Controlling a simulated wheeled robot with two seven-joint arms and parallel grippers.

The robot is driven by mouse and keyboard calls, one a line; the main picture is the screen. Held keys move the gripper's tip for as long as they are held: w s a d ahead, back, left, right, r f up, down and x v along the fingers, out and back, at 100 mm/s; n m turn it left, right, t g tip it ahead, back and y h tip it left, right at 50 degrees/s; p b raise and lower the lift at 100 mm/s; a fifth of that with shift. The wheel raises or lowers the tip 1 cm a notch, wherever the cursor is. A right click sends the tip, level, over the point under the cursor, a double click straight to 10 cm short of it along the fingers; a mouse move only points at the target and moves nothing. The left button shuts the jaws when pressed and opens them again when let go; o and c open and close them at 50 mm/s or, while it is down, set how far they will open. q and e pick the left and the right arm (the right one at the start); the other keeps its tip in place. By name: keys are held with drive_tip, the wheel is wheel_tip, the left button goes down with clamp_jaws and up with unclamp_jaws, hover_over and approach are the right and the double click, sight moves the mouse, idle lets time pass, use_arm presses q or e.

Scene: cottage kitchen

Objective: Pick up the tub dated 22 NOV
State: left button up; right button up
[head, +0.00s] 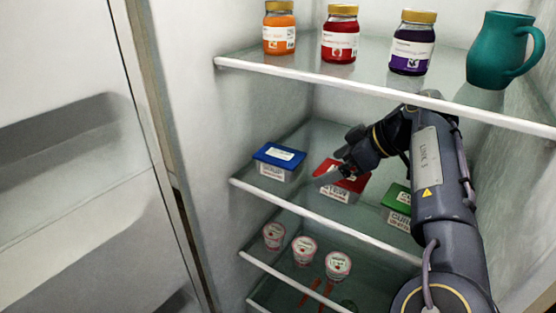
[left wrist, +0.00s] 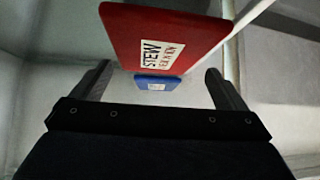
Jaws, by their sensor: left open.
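Three lidded tubs stand on the middle fridge shelf. The blue-lidded tub (head: 278,162) is at the left, the red-lidded tub (head: 352,178) in the middle, the green-lidded tub (head: 398,207) at the right, partly behind my arm. Their dates are too small to read surely in the head view. My left gripper (head: 335,168) is open and empty at the red tub, partly covering it. In the left wrist view, the red lid (left wrist: 165,35) with a label reading STEW and a blurred date lies ahead of the open fingers (left wrist: 158,85). The blue tub (left wrist: 157,83) shows beyond it.
The upper shelf (head: 300,76) holds an orange jar (head: 279,30), a red jar (head: 340,35), a purple jar (head: 411,45) and a teal jug (head: 500,52) above my arm. Small cups (head: 304,250) stand on the shelf below. The fridge wall is at the left.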

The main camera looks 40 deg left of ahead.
sight(284, 155)
use_arm(q)
drive_tip(key=a, duration=0.5)
drive_tip(key=s+a+b, duration=0.1)
drive_tip(key=a, duration=0.1)
drive_tip(key=shift+s+a, duration=0.1)
drive_tip(key=shift+a, duration=0.1)
drive_tip(key=a, duration=0.1)
drive_tip(key=a+f, duration=0.1)
drive_tip(key=a+b, duration=0.1)
drive_tip(key=a, duration=0.1)
drive_tip(key=shift+s+a+f, duration=0.1)
drive_tip(key=shift+s+f, duration=0.25)
drive_tip(key=shift+f, duration=0.05)
drive_tip(key=shift+a+f, duration=0.25)
drive_tip(key=c, duration=1.2)
drive_tip(key=shift+c, duration=0.2)
drive_tip(key=shift+r, duration=0.2)
